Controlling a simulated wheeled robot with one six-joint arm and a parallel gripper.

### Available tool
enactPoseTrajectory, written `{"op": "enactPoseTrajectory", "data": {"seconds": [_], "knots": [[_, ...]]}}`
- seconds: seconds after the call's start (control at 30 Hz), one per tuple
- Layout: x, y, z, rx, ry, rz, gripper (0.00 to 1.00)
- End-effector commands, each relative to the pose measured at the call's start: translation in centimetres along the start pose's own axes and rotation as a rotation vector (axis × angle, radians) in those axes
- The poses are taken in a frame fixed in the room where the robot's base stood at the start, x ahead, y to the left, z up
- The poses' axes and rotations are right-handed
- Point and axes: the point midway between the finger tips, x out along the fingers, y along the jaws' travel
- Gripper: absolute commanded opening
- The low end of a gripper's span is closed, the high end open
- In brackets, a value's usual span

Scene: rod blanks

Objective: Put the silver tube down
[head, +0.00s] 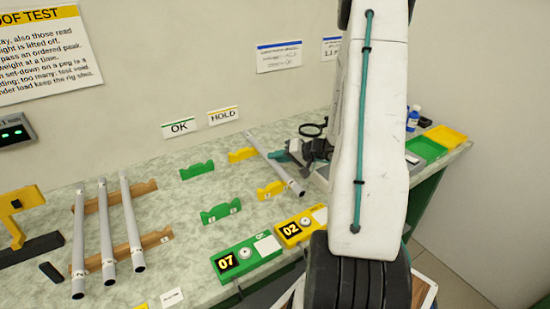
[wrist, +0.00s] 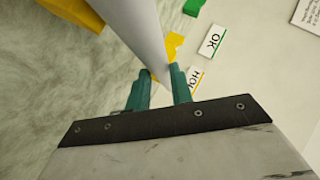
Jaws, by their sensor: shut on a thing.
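A silver tube (head: 274,160) is held in my gripper (head: 292,153), slanting from back left to front right. In the wrist view the tube (wrist: 138,32) runs between the two teal fingertips of my gripper (wrist: 160,82), which are shut on it. Two yellow notched supports, a back one (head: 241,155) and a front one (head: 270,191), stand at the tube's left in the head view. I cannot tell whether the tube touches them. My arm hides part of the bench to the right of the gripper.
Three more silver tubes (head: 131,218) lie on brown supports (head: 158,237) at left. Empty green supports (head: 196,170) stand between them and the yellow ones. Green 07 (head: 247,257) and yellow 02 (head: 291,231) boxes line the front edge. Green and yellow trays (head: 445,135) are at far right.

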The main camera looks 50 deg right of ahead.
Motion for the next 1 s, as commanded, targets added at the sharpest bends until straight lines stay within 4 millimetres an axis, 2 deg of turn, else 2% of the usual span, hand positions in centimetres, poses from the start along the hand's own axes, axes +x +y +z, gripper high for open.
{"op": "enactPoseTrajectory", "data": {"seconds": [0.03, 0.13, 0.17, 0.2, 0.23, 0.5, 0.63, 1.0], "knots": [[0.4, 0.0, 0.6, 0.002, -0.014, 0.006, 0.00], [0.7, -0.2, 0.9, -0.001, -0.019, 0.003, 0.00], [0.7, -0.3, 0.9, -0.001, -0.020, 0.003, 0.30], [0.8, -0.3, 0.9, -0.001, -0.020, 0.003, 0.41], [0.8, -0.3, 0.9, -0.001, -0.020, 0.002, 0.43], [0.6, -0.3, 0.7, -0.001, -0.017, 0.002, 0.43], [-0.5, -0.2, 0.6, 0.000, -0.013, 0.003, 0.43], [-8.0, -0.2, 0.4, -0.001, -0.011, 0.004, 0.43]]}}
